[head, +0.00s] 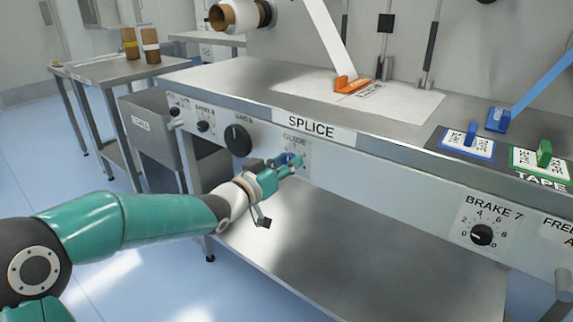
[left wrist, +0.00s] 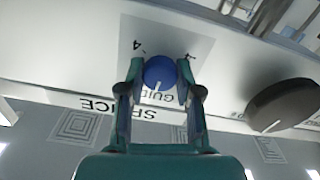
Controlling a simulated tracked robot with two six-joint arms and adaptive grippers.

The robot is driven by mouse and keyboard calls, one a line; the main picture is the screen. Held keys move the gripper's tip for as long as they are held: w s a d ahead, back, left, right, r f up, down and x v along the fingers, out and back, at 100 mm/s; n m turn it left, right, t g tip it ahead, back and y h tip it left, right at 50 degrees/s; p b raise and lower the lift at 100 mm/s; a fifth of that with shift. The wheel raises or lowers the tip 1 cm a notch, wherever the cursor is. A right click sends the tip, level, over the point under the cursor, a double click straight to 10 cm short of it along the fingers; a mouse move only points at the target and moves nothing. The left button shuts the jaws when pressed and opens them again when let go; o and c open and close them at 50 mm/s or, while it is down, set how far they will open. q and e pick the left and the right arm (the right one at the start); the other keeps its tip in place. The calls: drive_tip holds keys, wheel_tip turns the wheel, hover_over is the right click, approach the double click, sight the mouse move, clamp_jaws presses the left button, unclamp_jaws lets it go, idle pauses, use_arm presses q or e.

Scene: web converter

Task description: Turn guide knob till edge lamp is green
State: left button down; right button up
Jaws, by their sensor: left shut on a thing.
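The guide knob is a small round blue knob (left wrist: 159,71) with a white pointer line, on a white plate marked GUIDE (head: 297,145) on the bench's front panel. In the left wrist view the two fingers of my left gripper (left wrist: 159,84) stand on either side of the knob, shut on it. In the head view my left gripper (head: 290,163) reaches the panel below the SPLICE label and covers most of the knob. I cannot make out an edge lamp in either view. My right gripper is not in view.
A large black knob (head: 238,140) sits left of the guide plate, with a smaller brake knob (head: 203,126) beyond it. Another brake knob (head: 481,235) is at the right. An orange tool (head: 351,84) lies on the bench top. A lower shelf (head: 350,260) extends beneath the panel.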

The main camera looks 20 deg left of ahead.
use_arm(q)
drive_tip(key=shift+m+b, duration=1.95)
drive_tip(key=shift+m, duration=0.65)
drive_tip(key=c, duration=0.8)
unclamp_jaws()
drive_tip(key=v, duration=1.2)
